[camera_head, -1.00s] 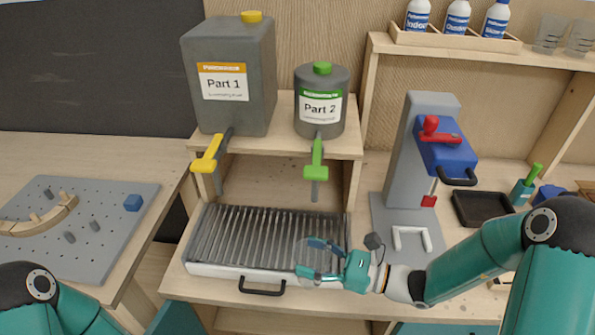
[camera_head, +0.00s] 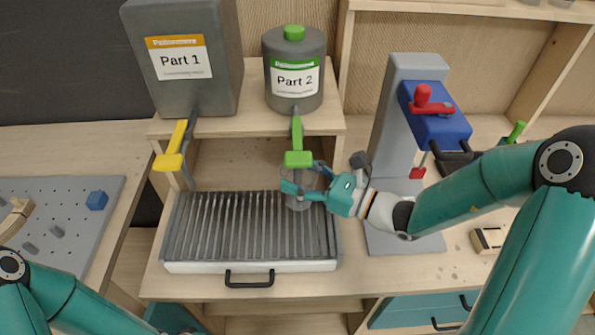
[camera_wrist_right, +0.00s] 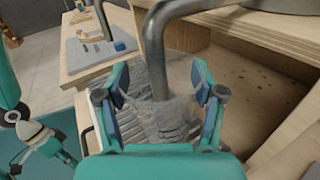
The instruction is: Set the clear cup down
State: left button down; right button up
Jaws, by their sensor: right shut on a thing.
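My right gripper (camera_head: 303,183) is shut on the clear cup (camera_head: 299,203) below the green tap (camera_head: 298,158) of the Part 2 container (camera_head: 294,82). The cup is over the back right of the ribbed metal grate (camera_head: 245,232). In the right wrist view the clear cup (camera_wrist_right: 160,118) sits between the two fingers (camera_wrist_right: 157,92), and a grey spout pipe (camera_wrist_right: 157,55) reaches down at its mouth. I cannot tell whether the cup touches the grate. My left arm shows at the lower left; its gripper (camera_wrist_right: 45,145) seems to show small in the wrist view, its jaws unclear.
The Part 1 container (camera_head: 185,60) with a yellow tap (camera_head: 172,155) stands to the left on the same wooden shelf. A grey press with a blue head (camera_head: 435,112) stands to the right. A pegboard (camera_head: 75,225) lies at the left. The grate's left and front are clear.

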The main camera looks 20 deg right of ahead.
aim_at(310, 203)
jog(key=shift+w+a+f+b, duration=0.1)
jog(key=shift+f+b, duration=1.1)
jog(key=shift+f, duration=0.45)
jog(key=shift+a+f+b, duration=0.1)
jog(key=shift+f+b, duration=1.1)
jog(key=shift+f, duration=0.45)
jog(key=shift+f+b, duration=0.55)
jog(key=o, duration=0.8)
jog(key=shift+o, duration=0.2)
jog(key=v, duration=1)
jog(key=shift+d, duration=0.3)
jog(key=shift+v, duration=0.8)
